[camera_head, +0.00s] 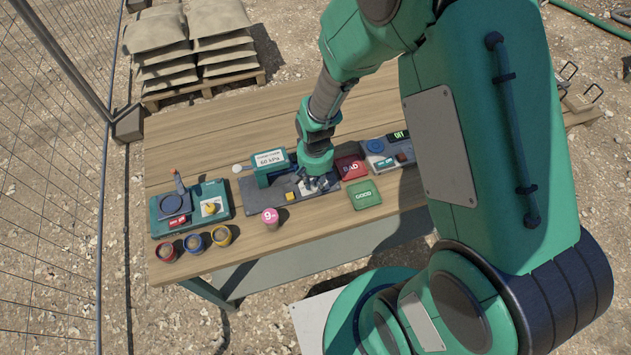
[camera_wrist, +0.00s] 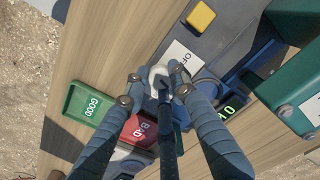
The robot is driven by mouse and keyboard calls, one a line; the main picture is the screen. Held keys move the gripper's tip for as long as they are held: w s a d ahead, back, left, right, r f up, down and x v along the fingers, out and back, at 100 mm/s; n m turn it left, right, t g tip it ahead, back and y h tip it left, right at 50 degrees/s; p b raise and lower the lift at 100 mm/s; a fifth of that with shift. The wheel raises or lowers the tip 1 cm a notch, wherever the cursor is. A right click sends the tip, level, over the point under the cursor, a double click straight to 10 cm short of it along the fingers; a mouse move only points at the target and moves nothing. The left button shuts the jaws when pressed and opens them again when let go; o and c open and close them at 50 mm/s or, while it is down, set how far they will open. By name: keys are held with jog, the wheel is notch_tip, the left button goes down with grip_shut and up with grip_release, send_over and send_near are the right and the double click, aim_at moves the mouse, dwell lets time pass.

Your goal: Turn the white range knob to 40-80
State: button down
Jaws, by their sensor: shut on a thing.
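The white range knob (camera_wrist: 158,75) sits on a dark grey panel beside a white label reading OFF (camera_wrist: 183,58) in the wrist view. The knob's pointer and range marks are hidden or too small to read. The knob cannot be made out there.
A yellow button (camera_wrist: 201,16) is on the same panel. The red BAD tray (camera_head: 350,168) and green GOOD tray (camera_head: 364,194) lie right of my gripper. Another device with an OFF screen (camera_head: 398,135) stands further right.

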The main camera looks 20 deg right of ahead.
aim_at(316, 186)
jog(key=shift+s+f+m, duration=0.15)
jog(key=shift+s+m, duration=0.1)
jog(key=shift+m, duration=0.15)
jog(key=c, duration=1.4)
grip_release()
jog(key=shift+c, duration=0.2)
jog(key=shift+w, duration=0.1)
jog(key=shift+r, duration=0.2)
jog(key=shift+w+r, duration=0.1)
jog(key=shift+r, duration=0.35)
notch_tip(316, 186, up, 11)
